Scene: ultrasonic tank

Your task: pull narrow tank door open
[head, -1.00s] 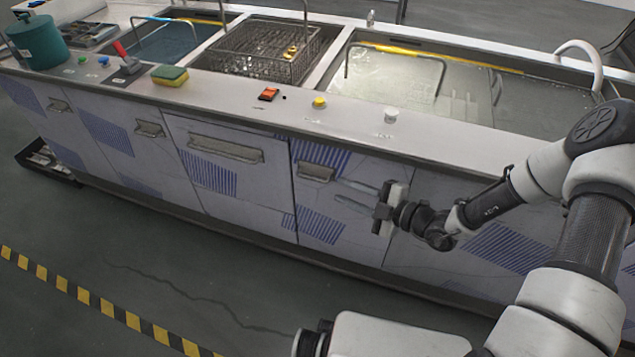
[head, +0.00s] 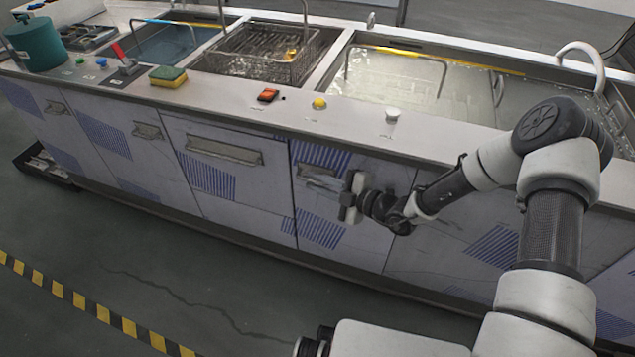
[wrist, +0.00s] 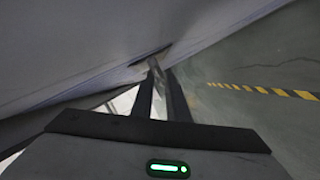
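The narrow door (head: 317,235) is a pale panel with blue stripes in the tank's front, right of a wider door. It looks shut, flush with its neighbours. Its metal bar handle (head: 316,171) sits near its top. My gripper (head: 308,176) is in front of this door, its fingers pointing left at the handle and overlapping it in the head view. In the wrist view, my two dark fingers (wrist: 162,75) stand apart with a narrow gap and reach close to a grey panel face (wrist: 80,45). Whether the handle lies between the fingertips or touches them is unclear.
A wider door (head: 223,180) and other handled doors lie to the left. The counter (head: 220,97) overhangs above, with a sponge (head: 168,77), knobs and basins. The floor (head: 190,270) in front is clear, with yellow-black tape (head: 85,297).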

